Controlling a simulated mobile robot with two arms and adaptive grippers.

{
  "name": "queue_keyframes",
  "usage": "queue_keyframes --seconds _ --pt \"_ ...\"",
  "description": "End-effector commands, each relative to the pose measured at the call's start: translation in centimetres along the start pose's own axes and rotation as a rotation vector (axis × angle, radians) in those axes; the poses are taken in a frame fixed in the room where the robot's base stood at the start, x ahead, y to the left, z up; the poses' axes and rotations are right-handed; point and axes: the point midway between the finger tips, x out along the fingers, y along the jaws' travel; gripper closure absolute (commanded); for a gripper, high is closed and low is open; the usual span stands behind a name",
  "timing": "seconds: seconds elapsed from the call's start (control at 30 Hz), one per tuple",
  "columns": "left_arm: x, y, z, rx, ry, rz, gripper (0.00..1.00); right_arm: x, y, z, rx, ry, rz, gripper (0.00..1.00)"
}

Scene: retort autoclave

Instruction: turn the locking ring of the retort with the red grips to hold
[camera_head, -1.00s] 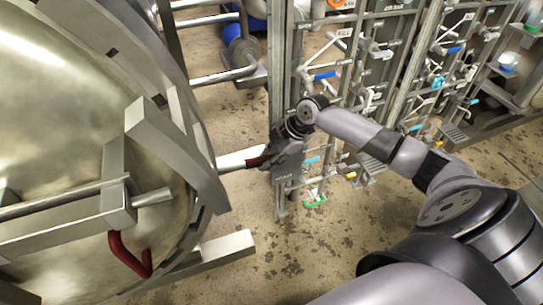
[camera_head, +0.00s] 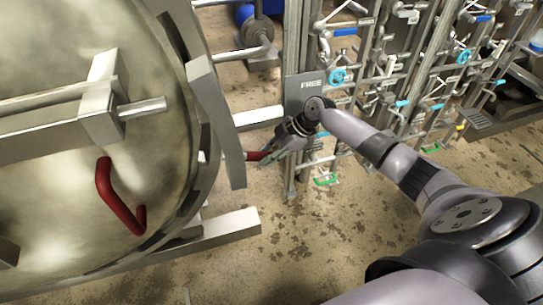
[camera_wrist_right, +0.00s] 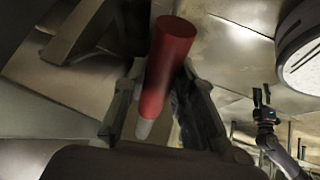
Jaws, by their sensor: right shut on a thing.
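The retort's round metal door (camera_head: 70,205) fills the left of the head view, with the grey locking ring (camera_head: 207,160) around its edge. A red grip (camera_head: 254,156) sticks out to the right of the ring on a metal rod. My right gripper (camera_head: 269,154) is shut on this grip; its fingers hide part of it. In the right wrist view the red grip (camera_wrist_right: 170,60) stands between the fingers of my right gripper (camera_wrist_right: 160,98). My left gripper (camera_wrist_right: 262,103) shows small at the right of the wrist view, with its fingers apart and nothing visible between them.
A bent red handle (camera_head: 112,198) is on the door. A grey plate marked FREE (camera_head: 304,88) stands just above my right gripper. Pipe racks with colored valves (camera_head: 400,75) stand behind. The stained floor (camera_head: 310,240) in front is clear.

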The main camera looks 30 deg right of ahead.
Motion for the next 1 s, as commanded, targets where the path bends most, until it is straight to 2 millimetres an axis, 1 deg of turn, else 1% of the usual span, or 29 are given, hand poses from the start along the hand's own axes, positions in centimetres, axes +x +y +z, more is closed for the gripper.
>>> queue_keyframes --seconds 0.03,0.1,0.3,0.53,0.57,0.83,1.0 --pt "0.2 -0.1 -0.5 -0.001 0.007 -0.001 0.6 1.3 -0.6 0.7 0.004 0.0 -0.016 1.0" --pt "-0.3 -0.1 -1.0 -0.002 0.011 -0.001 0.6 1.5 -0.5 0.9 0.005 0.005 -0.016 1.0" --pt "-0.9 -0.1 -1.5 -0.003 0.012 -0.002 0.6 1.7 -0.5 0.9 0.006 0.01 -0.019 1.0" --pt "-0.9 -0.1 -1.4 -0.003 0.012 -0.002 0.6 1.7 -0.5 0.9 0.007 0.01 -0.02 1.0" --pt "-0.9 -0.1 -1.4 -0.002 0.012 -0.002 0.6 1.7 -0.5 0.9 0.007 0.01 -0.02 0.73" --pt "-0.9 -0.1 -1.5 -0.003 0.013 -0.002 0.6 1.4 -0.2 0.7 0.003 0.011 -0.014 0.55" --pt "-0.9 -0.1 -1.5 -0.003 0.013 -0.002 0.6 1.2 -0.1 0.7 0.001 0.012 -0.009 0.55"
